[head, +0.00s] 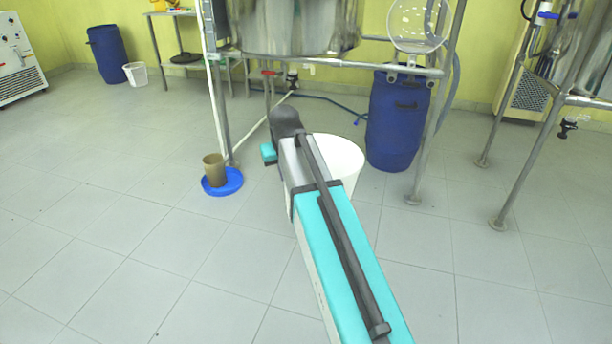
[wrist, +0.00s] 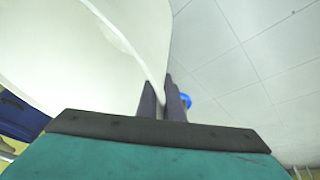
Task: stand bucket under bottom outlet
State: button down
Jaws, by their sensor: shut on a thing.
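The white bucket (head: 342,158) shows in the head view behind my arm, under the frame of the large steel-jacketed reactor (head: 290,25). In the wrist view the bucket (wrist: 75,50) fills the upper left, and its wall runs between my two dark fingers. My gripper (wrist: 165,100) is shut on the bucket's wall at the rim. In the head view my arm hides the fingers and part of the bucket. A valve (head: 292,79) hangs below the reactor, to the left of and behind the bucket. I cannot tell whether the bucket touches the floor.
A blue drum (head: 395,122) stands right of the bucket, near a frame leg (head: 430,140). A brown beaker (head: 214,170) stands on a blue dish (head: 233,183) beside the left leg. A second frame (head: 530,140) stands at the right. The tiled floor in front is clear.

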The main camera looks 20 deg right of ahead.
jog(key=a, duration=0.1)
jog(key=a+r, duration=0.1)
jog(key=a, duration=0.1)
jog(key=a+r, duration=0.1)
jog(key=shift+s+a, duration=0.2)
jog(key=shift+s, duration=0.2)
jog(key=shift+d, duration=0.1)
